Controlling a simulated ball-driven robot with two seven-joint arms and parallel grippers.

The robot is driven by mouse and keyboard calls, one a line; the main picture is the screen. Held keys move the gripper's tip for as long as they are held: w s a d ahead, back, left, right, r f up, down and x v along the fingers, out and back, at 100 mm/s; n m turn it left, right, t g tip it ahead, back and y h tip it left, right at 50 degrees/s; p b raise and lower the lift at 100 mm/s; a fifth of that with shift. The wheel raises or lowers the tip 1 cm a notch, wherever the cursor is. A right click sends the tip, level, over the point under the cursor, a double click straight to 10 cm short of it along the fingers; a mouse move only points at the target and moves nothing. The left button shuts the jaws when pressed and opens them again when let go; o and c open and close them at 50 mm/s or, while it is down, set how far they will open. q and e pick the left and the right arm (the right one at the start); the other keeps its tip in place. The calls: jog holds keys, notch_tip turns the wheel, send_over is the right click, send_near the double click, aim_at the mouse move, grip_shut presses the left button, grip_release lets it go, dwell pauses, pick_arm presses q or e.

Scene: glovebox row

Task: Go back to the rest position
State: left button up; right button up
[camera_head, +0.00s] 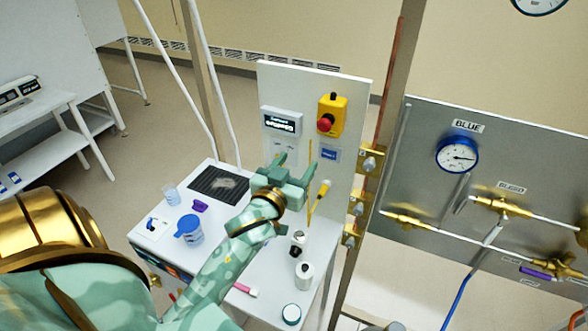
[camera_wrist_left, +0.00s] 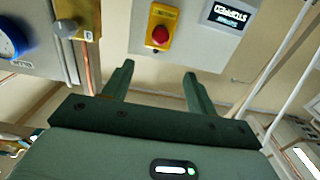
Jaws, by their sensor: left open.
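My left gripper (camera_head: 296,164) is green and reaches in over the white table (camera_head: 222,272), in front of the upright white panel (camera_head: 352,92). Its two fingers stand apart with nothing between them. The left wrist view shows the same open, empty fingers (camera_wrist_left: 158,70) pointing up toward the panel. The red button on its yellow box (camera_head: 331,114) is above and right of the fingers, apart from them; it also shows in the left wrist view (camera_wrist_left: 160,25). My right gripper is not in view.
A blue-lidded jug (camera_head: 189,229), a clear cup (camera_head: 171,194), a purple piece (camera_head: 201,206), a dark mat (camera_head: 211,185) and small bottles (camera_head: 304,274) stand on the table. A grey gauge board (camera_head: 490,160) is at right. A white bench (camera_head: 40,135) is at far left.

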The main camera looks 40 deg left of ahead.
pick_arm(q)
jog(key=shift+s, duration=0.4)
jog(key=s+d+f+m+g, duration=0.2)
jog(key=s+f+m+g, duration=0.35)
jog(key=s, duration=0.35)
jog(key=s+d+f+m+g, duration=0.2)
jog(key=s+f+m+g, duration=0.3)
jog(key=s+f, duration=0.3)
jog(key=s+d+f+g+h+b, duration=0.15)
jog(key=f+b, duration=0.25)
jog(key=f, duration=0.8)
jog(key=s+d+f+n+b, duration=0.15)
jog(key=f+b, duration=0.25)
jog(key=f, duration=0.8)
jog(key=s+d+f+g+h+b, duration=0.15)
jog(key=f+b, duration=0.25)
jog(key=f, duration=0.8)
jog(key=s+f+n+g+b, duration=0.1)
jog(key=s+f+b, duration=0.4)
jog(key=s+f, duration=0.5)
jog(key=s+f+n+g+h+b, duration=0.1)
jog(key=s+f+b, duration=0.4)
jog(key=s+f, duration=0.5)
notch_tip(320, 180, down, 7)
jog(key=shift+r+n+g, duration=0.2)
jog(key=shift+n+g, duration=0.1)
jog(key=shift+g, duration=0.15)
